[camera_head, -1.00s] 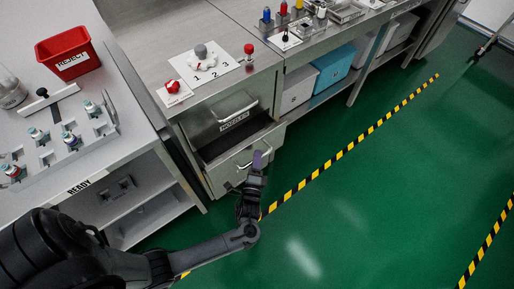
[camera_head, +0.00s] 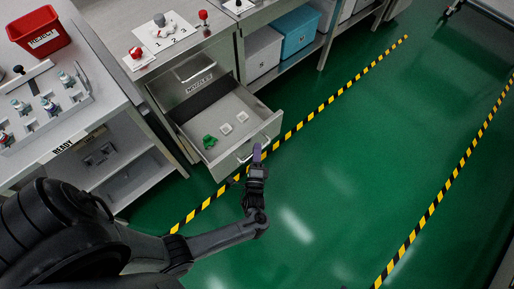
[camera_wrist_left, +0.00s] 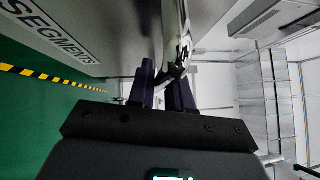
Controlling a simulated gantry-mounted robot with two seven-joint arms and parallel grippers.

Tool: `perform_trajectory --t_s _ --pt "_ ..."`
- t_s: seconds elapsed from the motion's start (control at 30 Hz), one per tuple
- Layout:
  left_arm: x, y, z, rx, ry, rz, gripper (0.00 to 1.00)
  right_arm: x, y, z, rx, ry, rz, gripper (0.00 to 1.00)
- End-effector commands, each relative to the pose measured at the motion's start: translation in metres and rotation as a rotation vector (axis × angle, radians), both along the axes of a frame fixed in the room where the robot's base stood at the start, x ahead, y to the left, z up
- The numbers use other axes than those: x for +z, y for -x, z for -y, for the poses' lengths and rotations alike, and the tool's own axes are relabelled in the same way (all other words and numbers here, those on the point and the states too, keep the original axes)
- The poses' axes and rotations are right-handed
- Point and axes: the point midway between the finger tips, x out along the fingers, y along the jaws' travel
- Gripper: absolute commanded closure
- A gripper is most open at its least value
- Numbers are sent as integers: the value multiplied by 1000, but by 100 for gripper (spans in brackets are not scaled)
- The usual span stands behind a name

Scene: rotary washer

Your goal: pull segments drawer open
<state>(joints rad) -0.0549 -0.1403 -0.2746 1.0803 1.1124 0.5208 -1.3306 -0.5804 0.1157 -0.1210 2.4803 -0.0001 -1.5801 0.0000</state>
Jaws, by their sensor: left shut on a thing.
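The segments drawer (camera_head: 190,134) stands out from the steel cabinet in the head view, its inside showing. A green piece (camera_head: 210,142) and two small white square pieces (camera_head: 226,129) lie in it. My left gripper (camera_head: 257,152) is at the drawer's front, shut on its curved metal handle (camera_head: 244,157). In the left wrist view the purple fingers (camera_wrist_left: 163,88) are around the handle (camera_wrist_left: 172,30), beside the SEGMENTS label (camera_wrist_left: 48,32). My right gripper is in neither view.
The nozzles drawer front (camera_head: 200,84) is just above. A table with a READY label (camera_head: 64,147) and a red bin (camera_head: 40,32) stands at the left. Green floor (camera_head: 340,190) with striped tape is clear at the right.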

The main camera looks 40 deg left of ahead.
Motion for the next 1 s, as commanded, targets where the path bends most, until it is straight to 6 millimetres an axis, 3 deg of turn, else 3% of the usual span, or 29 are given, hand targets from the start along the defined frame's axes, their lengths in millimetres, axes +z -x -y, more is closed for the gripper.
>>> perform_trajectory --t_s 0.43,0.47,0.57,1.0 --pt "1 1 1 4 0 2 100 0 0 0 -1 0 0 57" --pt "1 1 1 4 0 2 76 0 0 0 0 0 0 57" --pt "0 1 1 3 1 1 62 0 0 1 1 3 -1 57" --pt "-1 2 3 2 1 0 62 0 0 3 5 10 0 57"
